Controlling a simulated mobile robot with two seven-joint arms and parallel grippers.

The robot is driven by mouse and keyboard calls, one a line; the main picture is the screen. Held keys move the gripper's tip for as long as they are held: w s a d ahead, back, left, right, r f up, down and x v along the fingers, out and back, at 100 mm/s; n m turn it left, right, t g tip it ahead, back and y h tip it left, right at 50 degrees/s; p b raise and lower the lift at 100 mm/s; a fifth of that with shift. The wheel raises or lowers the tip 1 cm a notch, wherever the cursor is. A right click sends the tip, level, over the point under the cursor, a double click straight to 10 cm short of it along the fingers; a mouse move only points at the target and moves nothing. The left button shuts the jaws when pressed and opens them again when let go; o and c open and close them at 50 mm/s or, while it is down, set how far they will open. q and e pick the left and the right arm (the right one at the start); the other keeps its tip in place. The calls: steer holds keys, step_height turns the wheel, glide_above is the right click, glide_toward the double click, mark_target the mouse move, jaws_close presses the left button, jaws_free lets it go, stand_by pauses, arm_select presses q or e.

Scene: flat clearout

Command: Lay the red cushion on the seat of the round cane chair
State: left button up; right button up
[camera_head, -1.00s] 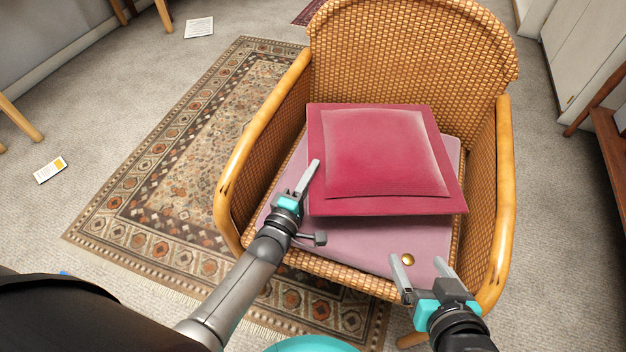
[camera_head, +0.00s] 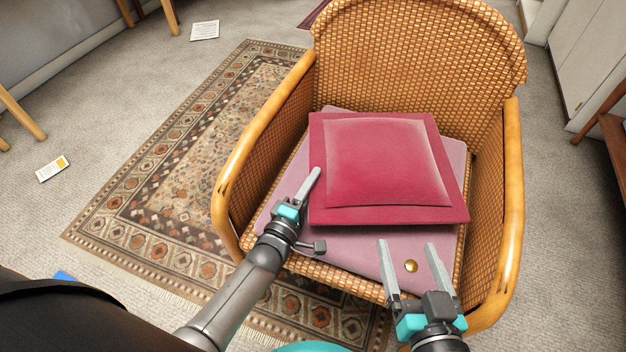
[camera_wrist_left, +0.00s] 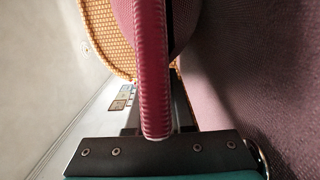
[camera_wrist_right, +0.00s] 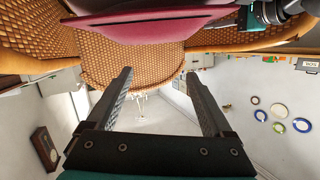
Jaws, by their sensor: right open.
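The red cushion (camera_head: 385,165) lies flat over the mauve pad (camera_head: 350,248) on the seat of the round cane chair (camera_head: 415,50). I cannot tell how fully it rests there. My left gripper (camera_head: 312,190) is at the cushion's left edge. In the left wrist view the cushion's edge (camera_wrist_left: 154,70) runs between the fingers, close to the palm; the far finger is partly hidden. My right gripper (camera_head: 408,262) is open and empty over the front of the pad, short of the cushion's front edge. The cushion also shows in the right wrist view (camera_wrist_right: 150,25).
The chair's curved arms (camera_head: 250,130) rise on both sides of the seat. A patterned rug (camera_head: 160,190) lies under and left of it. A white cabinet (camera_head: 590,70) stands right; papers (camera_head: 52,168) lie on the floor.

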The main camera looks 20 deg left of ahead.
arm_select(q)
steer(key=o, duration=0.3)
steer(key=shift+s+a+r+p, duration=0.15)
steer(key=shift+s+p, duration=0.55)
steer(key=shift+s, duration=0.85)
steer(key=s, duration=0.2)
steer(key=s+p, duration=0.1)
steer(key=s, duration=0.1)
steer(key=s+p, duration=0.1)
steer(key=s, duration=0.2)
steer(key=shift+s+a, duration=0.1)
steer(key=shift+a, duration=0.25)
steer(key=shift+s+a+p, duration=0.1)
steer(key=shift+s+p, duration=0.2)
steer(key=shift+s, duration=0.5)
arm_select(e)
steer(key=s+d+f+g+h, duration=0.2)
steer(key=s+d+g+h, duration=0.1)
steer(key=d+g, duration=0.4)
steer(key=shift+d+h, duration=0.2)
steer(key=shift+h, duration=0.3)
